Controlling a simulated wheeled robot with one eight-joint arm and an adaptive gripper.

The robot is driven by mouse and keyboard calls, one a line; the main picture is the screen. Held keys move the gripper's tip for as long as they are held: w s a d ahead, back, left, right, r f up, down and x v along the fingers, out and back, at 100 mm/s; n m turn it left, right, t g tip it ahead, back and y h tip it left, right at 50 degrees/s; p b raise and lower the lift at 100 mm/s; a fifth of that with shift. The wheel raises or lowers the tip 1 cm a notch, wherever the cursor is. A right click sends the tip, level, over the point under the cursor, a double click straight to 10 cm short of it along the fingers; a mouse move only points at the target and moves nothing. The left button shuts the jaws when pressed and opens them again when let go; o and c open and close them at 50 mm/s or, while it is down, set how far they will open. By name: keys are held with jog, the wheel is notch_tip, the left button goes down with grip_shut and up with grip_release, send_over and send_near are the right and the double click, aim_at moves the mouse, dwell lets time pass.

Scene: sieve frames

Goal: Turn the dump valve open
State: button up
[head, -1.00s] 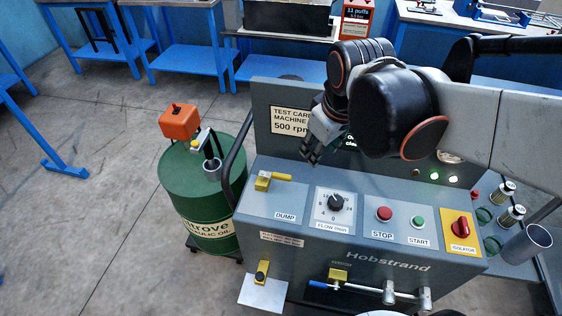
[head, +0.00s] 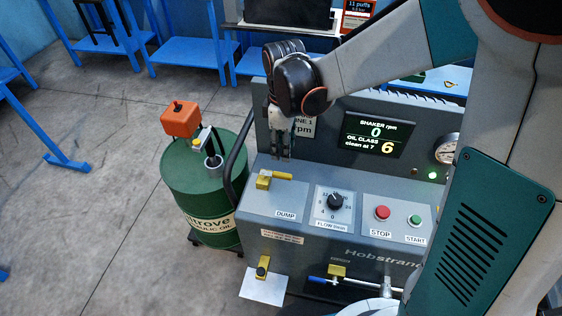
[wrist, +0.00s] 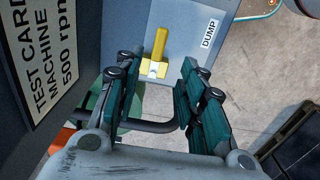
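The dump valve (head: 282,176) is a yellow lever on a yellow block at the left of the grey panel, above the DUMP label (head: 286,215). Its lever points right along the panel in the head view. In the wrist view the yellow lever (wrist: 159,43) shows just beyond and between my fingertips. My gripper (head: 281,155) hangs fingers-down a little above and behind the valve. In the wrist view my gripper (wrist: 160,66) is open, with nothing between its two dark green fingers. It looks apart from the lever.
A flow dial (head: 335,201), red stop button (head: 382,212) and green start button (head: 415,220) stand right of the valve. A display (head: 377,135) reads oil class 6.

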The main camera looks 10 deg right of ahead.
aim_at(283, 175)
notch_tip(283, 175, down, 11)
jog(key=b, duration=0.3)
jog(key=shift+f, duration=0.1)
grip_shut()
